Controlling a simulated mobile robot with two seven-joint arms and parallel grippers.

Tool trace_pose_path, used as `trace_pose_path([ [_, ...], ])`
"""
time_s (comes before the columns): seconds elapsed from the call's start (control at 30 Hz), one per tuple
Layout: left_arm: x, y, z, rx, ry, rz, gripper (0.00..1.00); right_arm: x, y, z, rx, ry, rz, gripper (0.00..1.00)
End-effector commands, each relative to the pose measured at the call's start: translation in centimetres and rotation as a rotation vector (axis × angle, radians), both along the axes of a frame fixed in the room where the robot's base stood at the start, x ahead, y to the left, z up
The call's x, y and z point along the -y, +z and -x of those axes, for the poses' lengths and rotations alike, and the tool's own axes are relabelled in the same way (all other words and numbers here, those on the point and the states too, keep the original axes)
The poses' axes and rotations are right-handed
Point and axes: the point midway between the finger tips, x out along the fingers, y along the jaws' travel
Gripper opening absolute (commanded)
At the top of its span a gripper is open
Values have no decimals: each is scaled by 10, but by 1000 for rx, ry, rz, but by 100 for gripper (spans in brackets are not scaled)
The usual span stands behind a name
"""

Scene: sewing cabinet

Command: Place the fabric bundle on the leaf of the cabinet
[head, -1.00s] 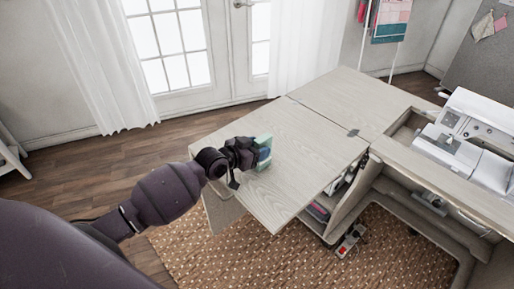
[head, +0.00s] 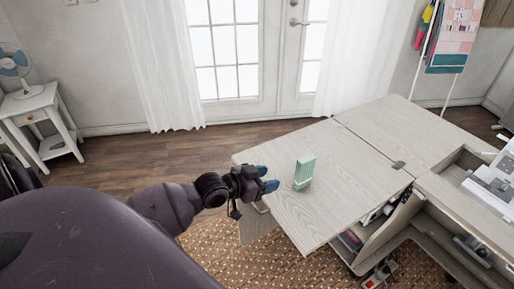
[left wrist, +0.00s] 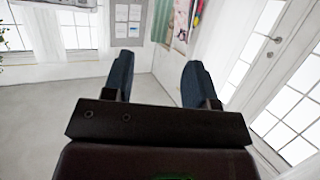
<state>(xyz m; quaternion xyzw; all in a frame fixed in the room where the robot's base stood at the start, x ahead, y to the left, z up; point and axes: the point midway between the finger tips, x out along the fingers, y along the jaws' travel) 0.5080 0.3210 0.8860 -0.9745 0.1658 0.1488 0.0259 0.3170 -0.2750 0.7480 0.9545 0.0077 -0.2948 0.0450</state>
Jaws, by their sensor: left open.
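The fabric bundle (head: 304,172) is a mint-green, upright block standing on the cabinet's wooden leaf (head: 318,212) in the head view. My left gripper (head: 268,179) is open and empty, just left of the bundle and apart from it, near the leaf's left edge. In the left wrist view the two blue fingertips (left wrist: 157,80) are spread with nothing between them. The bundle does not show in the left wrist view. My right gripper is in neither view.
The sewing machine (head: 490,185) sits in the cabinet at the right. Shelves under the leaf hold small items. A white side table with a fan (head: 42,115) stands at the far left. A quilt rack (head: 447,45) is at the back right. The leaf around the bundle is clear.

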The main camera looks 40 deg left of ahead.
Motion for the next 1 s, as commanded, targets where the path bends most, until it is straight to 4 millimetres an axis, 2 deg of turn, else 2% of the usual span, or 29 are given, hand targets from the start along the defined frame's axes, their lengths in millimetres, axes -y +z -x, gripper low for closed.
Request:
trace_pose_path([
  [0.17, 16, -57, 56, -78, 80, -13, 52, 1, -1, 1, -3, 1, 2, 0],
  [0.3, 29, -98, 111, -156, 169, -52, 52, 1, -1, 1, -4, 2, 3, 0],
  [0.4, 36, -118, 145, -205, 226, -81, 52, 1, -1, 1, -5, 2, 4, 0],
  [0.5, 41, -130, 170, -245, 269, -108, 52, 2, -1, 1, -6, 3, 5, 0],
  [0.6, 44, -137, 185, -271, 294, -128, 52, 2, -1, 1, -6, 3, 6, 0],
  [0.7, 45, -139, 191, -280, 304, -137, 52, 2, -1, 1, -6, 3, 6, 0],
  [1.0, 45, -140, 192, -281, 305, -138, 52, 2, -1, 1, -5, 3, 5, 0],
])
